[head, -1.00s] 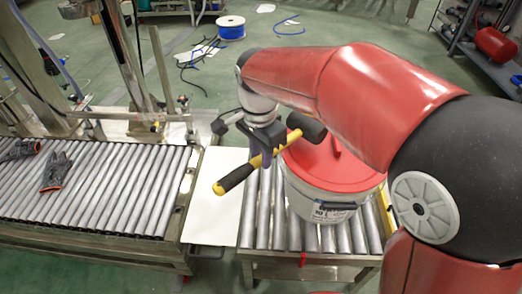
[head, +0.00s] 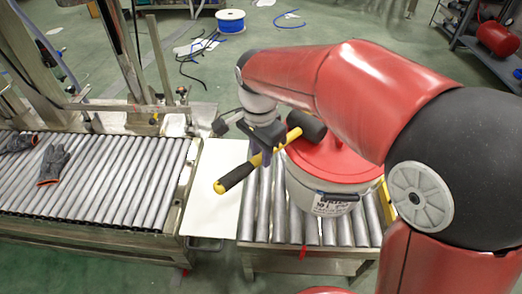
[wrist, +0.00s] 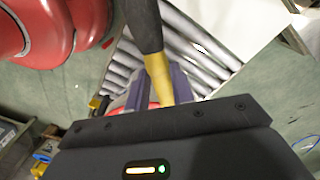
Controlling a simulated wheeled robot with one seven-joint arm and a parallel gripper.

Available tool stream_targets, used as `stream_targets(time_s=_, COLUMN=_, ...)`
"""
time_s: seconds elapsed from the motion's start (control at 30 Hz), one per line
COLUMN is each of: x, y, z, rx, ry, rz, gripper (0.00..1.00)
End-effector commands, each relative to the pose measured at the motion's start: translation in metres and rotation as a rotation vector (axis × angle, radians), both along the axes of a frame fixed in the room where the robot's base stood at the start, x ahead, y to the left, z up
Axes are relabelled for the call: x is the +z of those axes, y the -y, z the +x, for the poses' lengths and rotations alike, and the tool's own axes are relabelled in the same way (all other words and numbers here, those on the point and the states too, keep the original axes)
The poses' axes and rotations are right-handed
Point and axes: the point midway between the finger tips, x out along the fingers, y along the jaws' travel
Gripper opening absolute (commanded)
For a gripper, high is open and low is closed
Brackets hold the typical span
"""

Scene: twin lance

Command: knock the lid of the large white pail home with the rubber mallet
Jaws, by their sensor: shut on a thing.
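The large white pail (head: 322,199) stands on the right roller conveyor, with its red lid (head: 335,163) on top. My arm hides part of the lid, so I cannot tell whether it sits level all round. My gripper (head: 266,143) is shut on the rubber mallet (head: 237,177) by its yellow handle. The black head (head: 306,126) is above the lid's far left part; I cannot tell if it touches. The black grip points down and left over the white board. In the wrist view the mallet (wrist: 158,75) runs between the fingers (wrist: 158,92).
A white board (head: 214,195) bridges the gap between the two conveyors. Work gloves (head: 52,163) lie on the left roller conveyor (head: 110,185). A metal post frame stands behind it. A blue cable spool (head: 231,20) and loose cables lie on the green floor.

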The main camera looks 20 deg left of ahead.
Motion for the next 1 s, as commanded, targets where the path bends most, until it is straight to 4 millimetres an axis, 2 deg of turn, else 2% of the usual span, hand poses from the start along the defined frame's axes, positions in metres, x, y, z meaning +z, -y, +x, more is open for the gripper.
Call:
stream_targets(time_s=0.4, x=0.041, y=0.000, z=0.001, rx=0.000, ry=0.003, rz=0.002, gripper=0.00)
stream_targets(time_s=0.67, x=0.050, y=0.000, z=0.001, rx=0.000, ry=0.004, rz=0.003, gripper=0.00)
stream_targets(time_s=1.0, x=0.083, y=-0.001, z=0.001, rx=0.000, ry=0.004, rz=0.003, gripper=0.00)
